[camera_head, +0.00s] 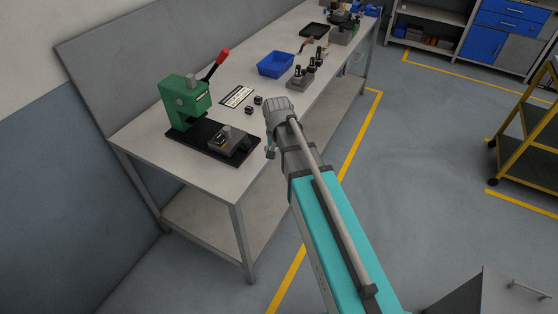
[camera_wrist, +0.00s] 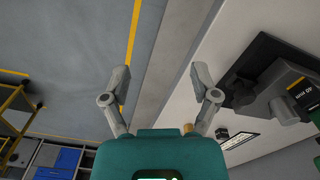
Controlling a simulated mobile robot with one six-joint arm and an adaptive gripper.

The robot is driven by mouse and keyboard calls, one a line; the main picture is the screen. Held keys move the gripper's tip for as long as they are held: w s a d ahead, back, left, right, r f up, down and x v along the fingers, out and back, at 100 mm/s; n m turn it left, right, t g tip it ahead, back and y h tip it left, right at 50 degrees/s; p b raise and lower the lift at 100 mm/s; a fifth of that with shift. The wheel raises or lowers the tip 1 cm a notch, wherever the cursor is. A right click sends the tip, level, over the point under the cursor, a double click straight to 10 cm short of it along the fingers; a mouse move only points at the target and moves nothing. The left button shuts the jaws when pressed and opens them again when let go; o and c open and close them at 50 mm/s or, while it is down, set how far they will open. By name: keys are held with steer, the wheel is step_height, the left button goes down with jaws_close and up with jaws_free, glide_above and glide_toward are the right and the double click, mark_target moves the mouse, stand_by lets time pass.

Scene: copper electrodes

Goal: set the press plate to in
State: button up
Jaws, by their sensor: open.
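The green press (camera_head: 185,100) with a red-tipped lever (camera_head: 217,63) stands on a black base (camera_head: 187,135) at the near-left end of the bench. Its grey press plate (camera_head: 232,143) sits at the right end of the base, out in front of the green head and clear of it. In the wrist view my gripper (camera_wrist: 160,78) is open and empty, and the black base (camera_wrist: 262,55) and plate show at the right.
A yellow cart (camera_head: 530,130) stands at the right. The floor between is clear.

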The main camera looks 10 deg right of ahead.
steer(key=shift+s+d+f, duration=0.25)
steer(key=shift+s, duration=0.1)
step_height(320, 180, up, 10)
steer(key=r+m+p, duration=0.1)
steer(key=m+p, duration=0.3)
steer(key=p, duration=0.6)
glide_above(246, 141)
steer(key=shift+w+f, duration=0.1)
steer(key=shift+f, duration=0.2)
steer(key=shift+f, duration=0.2)
step_height(246, 141, down, 13)
steer(key=b, duration=1.3)
steer(key=shift+f, duration=0.2)
steer(key=shift+b, duration=0.3)
jaws_close()
